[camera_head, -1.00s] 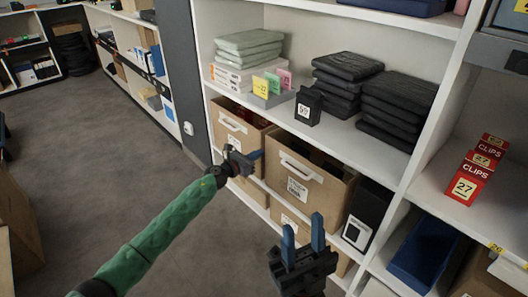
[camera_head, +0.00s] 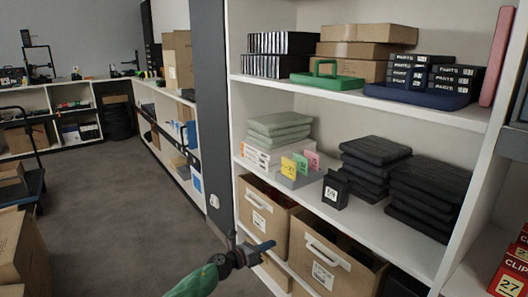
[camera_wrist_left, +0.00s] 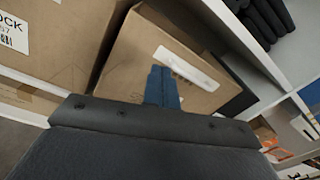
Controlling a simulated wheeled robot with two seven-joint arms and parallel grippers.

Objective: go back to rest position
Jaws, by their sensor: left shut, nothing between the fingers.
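My left gripper (camera_head: 262,247) is at the lower middle of the head view, in front of the cardboard bins on the lower shelf. Its blue fingers are together and empty. In the left wrist view the closed fingers (camera_wrist_left: 161,87) show in front of a cardboard bin (camera_wrist_left: 130,62) with a white handle slot. Whether they touch the bin I cannot tell. The green sleeve of my left arm comes in from the bottom edge. My right gripper is not in view.
A shelf unit (camera_head: 238,156) stands close on the right, with black folded stacks (camera_head: 421,194) and cardboard bins (camera_head: 334,255). Red clip boxes (camera_head: 511,275) are at the far right. Cartons (camera_head: 22,250) stand at the left. The grey floor (camera_head: 110,200) between is clear.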

